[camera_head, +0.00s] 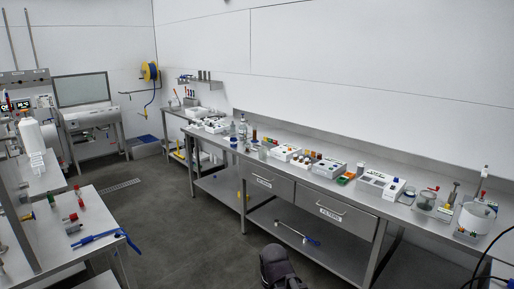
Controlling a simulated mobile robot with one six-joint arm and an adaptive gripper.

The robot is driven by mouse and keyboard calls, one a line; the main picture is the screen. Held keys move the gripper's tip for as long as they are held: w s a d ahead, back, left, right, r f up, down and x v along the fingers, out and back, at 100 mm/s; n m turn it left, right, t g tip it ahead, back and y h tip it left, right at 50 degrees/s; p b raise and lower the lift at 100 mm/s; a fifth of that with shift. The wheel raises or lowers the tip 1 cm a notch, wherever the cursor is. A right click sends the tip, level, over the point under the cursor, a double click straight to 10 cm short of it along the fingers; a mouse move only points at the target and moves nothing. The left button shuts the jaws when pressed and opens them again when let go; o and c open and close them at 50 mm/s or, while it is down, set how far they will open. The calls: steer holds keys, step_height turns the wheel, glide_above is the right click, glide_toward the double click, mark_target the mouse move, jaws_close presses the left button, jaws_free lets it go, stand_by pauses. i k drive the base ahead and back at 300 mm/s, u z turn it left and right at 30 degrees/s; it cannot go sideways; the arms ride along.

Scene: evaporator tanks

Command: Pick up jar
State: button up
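A clear jar-like vessel (426,201) stands upright on the right part of the long steel bench. Small items with a red part are beside it. A smaller pale cup-like container (360,170) stands further left, near the back of the bench. Several small bottles (243,128) stand further along. The picture is too small to tell for certain which one is the jar. A dark part that looks like my arm shows at the bottom edge, below the bench. My gripper's fingers are not visible, and nothing is seen held.
The long steel bench (330,205) has drawers and a lower shelf. White instrument boxes (380,184) and a large white round container (476,218) crowd its top. A side table (100,218) at left holds a blue tool (100,236). The grey floor (185,222) between them is clear.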

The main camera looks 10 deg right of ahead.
mark_target(248, 147)
steer(key=z, duration=0.5)
steer(key=i, duration=0.8)
steer(key=z, duration=0.45)
steer(key=i, duration=1.8)
steer(key=u, duration=0.85)
steer(key=i, duration=0.95)
steer(key=u, duration=0.45)
